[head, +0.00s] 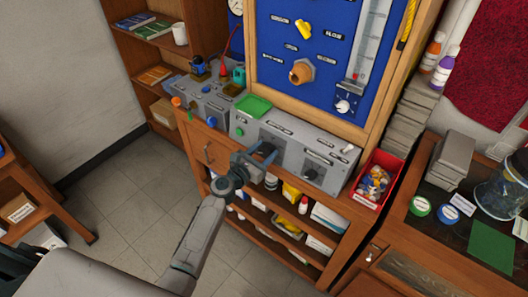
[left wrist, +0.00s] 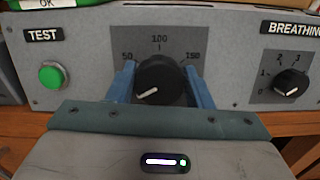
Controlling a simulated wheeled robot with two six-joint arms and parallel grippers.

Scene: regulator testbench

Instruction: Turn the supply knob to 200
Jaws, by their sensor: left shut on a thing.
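The supply knob (left wrist: 160,76) is black and round, on a grey plate marked 50, 100 and 150 in the left wrist view. Its white line points to the lower left, below the 50 mark. The knob's name label is not readable, and the lower part of the scale is hidden by my gripper. My left gripper (left wrist: 161,86) is shut on the knob, with one blue finger on each side. In the head view my left gripper (head: 263,156) is at the front of the grey console (head: 240,128), covering much of the knob.
A green TEST button (left wrist: 53,75) is left of the knob, and a smaller BREATHING knob (left wrist: 291,82) is to its right. A red bin (head: 358,196) stands at the console's right end. A blue panel (head: 275,50) rises behind. Open shelves are below the console.

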